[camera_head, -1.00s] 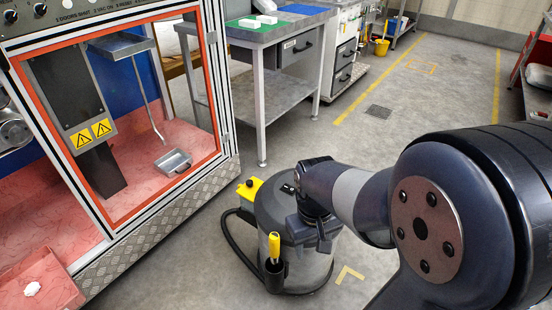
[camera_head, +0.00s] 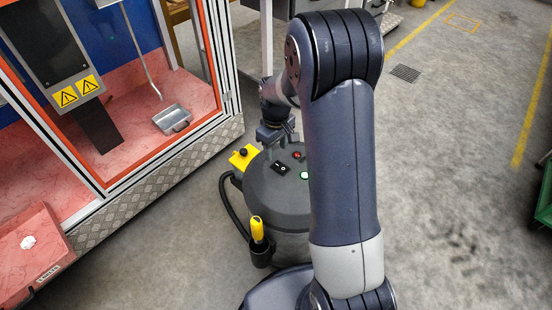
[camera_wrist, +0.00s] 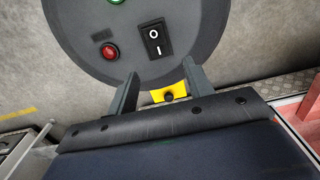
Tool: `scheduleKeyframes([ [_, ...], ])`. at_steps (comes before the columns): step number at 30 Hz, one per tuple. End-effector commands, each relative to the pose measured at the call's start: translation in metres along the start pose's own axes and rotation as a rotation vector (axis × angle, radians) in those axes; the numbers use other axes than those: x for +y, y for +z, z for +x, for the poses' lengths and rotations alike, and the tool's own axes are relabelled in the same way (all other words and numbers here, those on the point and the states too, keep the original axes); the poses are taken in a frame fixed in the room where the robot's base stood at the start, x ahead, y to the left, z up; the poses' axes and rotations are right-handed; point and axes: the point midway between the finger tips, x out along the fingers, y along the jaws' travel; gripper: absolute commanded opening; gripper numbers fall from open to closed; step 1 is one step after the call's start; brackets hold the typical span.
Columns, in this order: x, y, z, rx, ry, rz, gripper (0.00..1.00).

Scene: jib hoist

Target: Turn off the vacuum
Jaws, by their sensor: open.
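The vacuum (camera_head: 262,188) is a grey drum standing on the floor beside the cabinet. In the head view my gripper (camera_head: 277,132) is at the lid's far side, partly hidden.
A yellow part (camera_head: 243,157) with a black knob sits at the vacuum's left, above a black hose. A yellow-handled tool (camera_head: 257,230) stands in a holder at its front. The cabinet (camera_head: 150,170) is close on the left. Open floor (camera_head: 450,200) lies right.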

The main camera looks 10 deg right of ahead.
Motion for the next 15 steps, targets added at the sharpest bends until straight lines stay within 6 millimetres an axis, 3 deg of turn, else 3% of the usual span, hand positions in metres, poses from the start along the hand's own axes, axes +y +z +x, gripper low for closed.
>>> scheduleKeyframes([
  [1, 0.0, 0.001, 0.013, -0.003, -0.002, 0.0, 0.49],
  [6, 0.0, 0.001, 0.039, -0.003, -0.002, 0.001, 0.49],
  [15, 0.0, 0.001, 0.054, -0.001, 0.0, 0.001, 0.49],
])
